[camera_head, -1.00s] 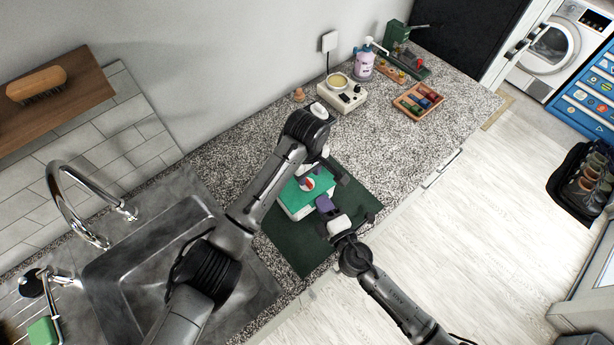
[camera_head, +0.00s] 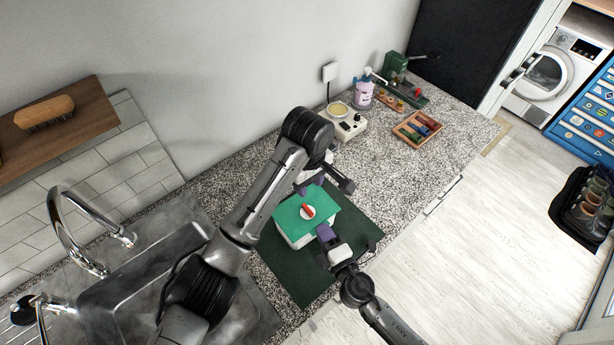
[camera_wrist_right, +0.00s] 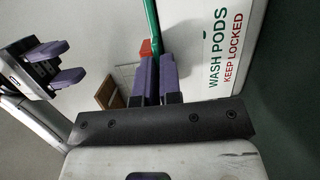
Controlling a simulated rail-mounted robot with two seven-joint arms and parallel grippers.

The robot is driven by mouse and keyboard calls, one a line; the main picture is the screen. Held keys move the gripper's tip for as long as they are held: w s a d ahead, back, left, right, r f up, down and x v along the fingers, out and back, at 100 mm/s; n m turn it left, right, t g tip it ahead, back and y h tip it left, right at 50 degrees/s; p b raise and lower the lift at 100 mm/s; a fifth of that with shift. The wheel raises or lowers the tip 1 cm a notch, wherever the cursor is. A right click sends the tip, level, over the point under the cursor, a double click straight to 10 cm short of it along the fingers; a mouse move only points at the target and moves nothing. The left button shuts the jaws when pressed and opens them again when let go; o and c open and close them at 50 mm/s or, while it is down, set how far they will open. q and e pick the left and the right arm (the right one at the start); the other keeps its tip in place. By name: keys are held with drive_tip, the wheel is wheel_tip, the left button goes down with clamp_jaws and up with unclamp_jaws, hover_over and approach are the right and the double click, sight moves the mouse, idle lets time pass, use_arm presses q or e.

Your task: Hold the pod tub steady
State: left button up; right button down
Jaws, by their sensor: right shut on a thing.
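The pod tub (camera_head: 292,238) is a white box with a green lid (camera_head: 322,207) and a red-and-white knob (camera_head: 308,211) on top. It stands on a dark green mat (camera_head: 300,283). In the right wrist view its white wall (camera_wrist_right: 235,55) reads "WASH PODS KEEP LOCKED". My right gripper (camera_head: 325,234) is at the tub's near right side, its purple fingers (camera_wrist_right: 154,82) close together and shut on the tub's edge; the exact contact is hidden. My left gripper (camera_head: 312,181) is behind the lid, apart from the knob. In the right wrist view its fingers (camera_wrist_right: 57,64) are spread and empty.
A sink with a tap (camera_head: 75,225) lies left of the tub. Along the counter to the right are a white appliance (camera_head: 346,122), a pump bottle (camera_head: 363,95), a wooden tray (camera_head: 418,129) and a green tool (camera_head: 394,68). Bare counter lies between mat and tray.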

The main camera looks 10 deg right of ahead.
drive_tip(key=c, duration=1.2)
unclamp_jaws()
